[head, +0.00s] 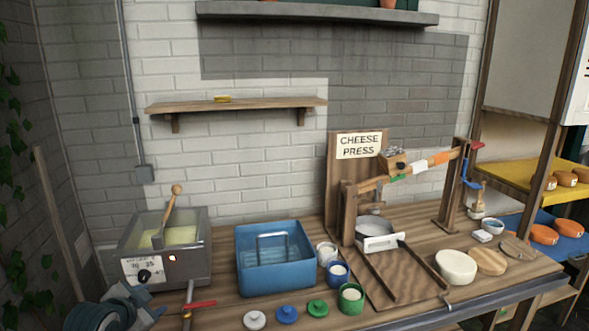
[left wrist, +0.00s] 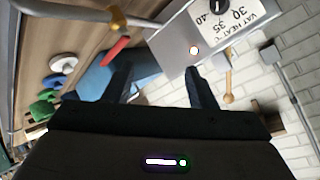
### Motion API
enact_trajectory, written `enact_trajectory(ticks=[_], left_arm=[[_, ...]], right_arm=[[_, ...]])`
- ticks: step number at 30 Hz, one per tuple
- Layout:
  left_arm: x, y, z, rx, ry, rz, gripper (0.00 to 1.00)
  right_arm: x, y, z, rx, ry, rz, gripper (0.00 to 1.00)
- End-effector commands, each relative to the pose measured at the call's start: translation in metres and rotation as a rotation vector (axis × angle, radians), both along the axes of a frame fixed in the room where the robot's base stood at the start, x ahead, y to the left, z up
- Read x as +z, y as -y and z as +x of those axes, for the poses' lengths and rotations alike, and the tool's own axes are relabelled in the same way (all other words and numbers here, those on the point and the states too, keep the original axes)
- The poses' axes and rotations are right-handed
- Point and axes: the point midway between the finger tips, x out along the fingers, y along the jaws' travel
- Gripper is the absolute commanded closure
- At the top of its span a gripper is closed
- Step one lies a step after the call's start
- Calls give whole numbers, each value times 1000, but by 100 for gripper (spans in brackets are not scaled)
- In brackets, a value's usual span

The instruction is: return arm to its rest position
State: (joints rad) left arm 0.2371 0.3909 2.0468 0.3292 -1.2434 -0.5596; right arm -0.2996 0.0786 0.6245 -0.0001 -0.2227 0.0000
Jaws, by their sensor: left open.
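My left gripper (head: 146,301) is at the lower left of the head view, in front of the vat (head: 190,262) with the heat dial. In the left wrist view my left gripper (left wrist: 158,80) has its two fingers well apart. Nothing shows between them but a blurred blue surface and the vat's lower edge behind. The vat's dial panel (left wrist: 230,22) lies beyond the fingers. The gripper looks clear of the vat, though the exact gap cannot be told. My right gripper is in neither view.
A tap with a red lever (head: 200,304) stands close right of my left gripper. A blue tub (head: 248,285), lids and small pots sit to its right. The wooden cheese press (head: 337,195) stands mid-table. A wall shelf (head: 240,104) holds a small yellow item.

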Motion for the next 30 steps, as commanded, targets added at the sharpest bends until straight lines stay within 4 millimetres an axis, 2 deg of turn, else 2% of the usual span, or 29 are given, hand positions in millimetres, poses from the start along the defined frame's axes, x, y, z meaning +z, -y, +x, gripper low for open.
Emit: enact_trajectory(ticks=[1, 5, 6, 8, 9, 12, 18, 27, 30], left_arm=[[-24, 8, -19, 17, -48, -23, 49], [-79, 26, -79, 89, -177, -96, 49], [-94, 30, -99, 116, -216, -118, 49], [-114, 37, -129, 160, -275, -150, 49], [-126, 41, -151, 193, -315, -169, 49], [-149, 49, -201, 272, -401, -215, 49], [-170, 57, -271, 400, -518, -268, 49], [-180, 62, -344, 546, -629, -311, 49], [-184, 63, -360, 588, -656, -319, 49]], right_arm=[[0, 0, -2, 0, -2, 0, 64], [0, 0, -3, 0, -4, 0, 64], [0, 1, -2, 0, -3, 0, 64], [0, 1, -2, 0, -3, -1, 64], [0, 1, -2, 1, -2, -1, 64], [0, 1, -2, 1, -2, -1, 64], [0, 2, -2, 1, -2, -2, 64], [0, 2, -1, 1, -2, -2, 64], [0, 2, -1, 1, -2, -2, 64]])
